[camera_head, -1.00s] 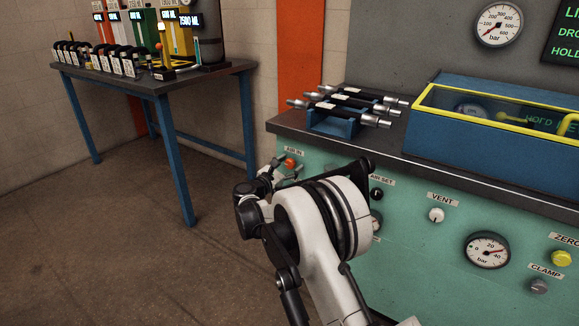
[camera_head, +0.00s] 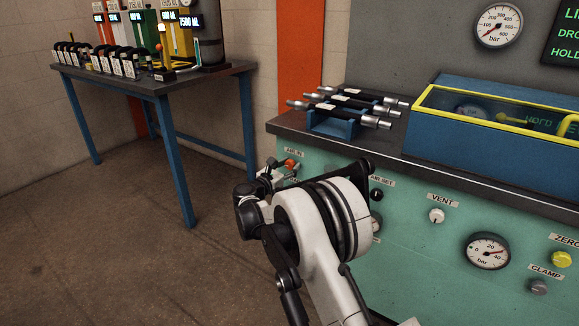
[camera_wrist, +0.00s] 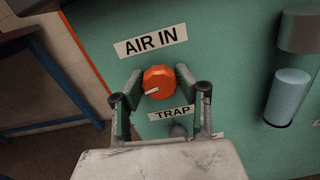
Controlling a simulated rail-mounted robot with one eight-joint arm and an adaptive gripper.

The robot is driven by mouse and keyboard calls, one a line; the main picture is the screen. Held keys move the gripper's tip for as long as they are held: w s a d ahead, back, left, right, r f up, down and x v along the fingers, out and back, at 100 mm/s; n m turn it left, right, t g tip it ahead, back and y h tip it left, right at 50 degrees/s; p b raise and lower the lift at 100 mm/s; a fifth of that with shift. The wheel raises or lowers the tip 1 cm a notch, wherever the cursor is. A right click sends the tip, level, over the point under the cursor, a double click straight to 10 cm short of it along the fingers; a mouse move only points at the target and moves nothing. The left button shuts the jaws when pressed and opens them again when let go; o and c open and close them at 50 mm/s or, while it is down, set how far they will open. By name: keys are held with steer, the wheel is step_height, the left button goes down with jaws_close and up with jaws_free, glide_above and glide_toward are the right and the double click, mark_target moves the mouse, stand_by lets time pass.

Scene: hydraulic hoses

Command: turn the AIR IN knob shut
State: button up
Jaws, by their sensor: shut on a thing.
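The orange AIR IN knob (camera_wrist: 158,82) sits on the green panel (camera_wrist: 220,50) below its AIR IN label (camera_wrist: 150,37) in the wrist view. A pale mark on the knob points left and slightly down. My gripper (camera_wrist: 158,92) has one finger on each side of the knob and is shut on it. In the head view the knob (camera_head: 291,165) is a small orange spot, partly hidden by my gripper (camera_head: 282,170).
A TRAP label (camera_wrist: 172,112) and a grey knob (camera_wrist: 178,130) lie just below. A grey-blue cylinder (camera_wrist: 287,95) stands out from the panel at right. The AIR SET knob (camera_head: 376,195), VENT knob (camera_head: 437,215) and bench top edge (camera_head: 400,156) are near my arm.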

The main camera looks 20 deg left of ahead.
steer(key=n, duration=1.2)
steer(key=shift+n, duration=2.2)
steer(key=o, duration=1.2)
steer(key=shift+c, duration=0.2)
steer(key=v, duration=1.2)
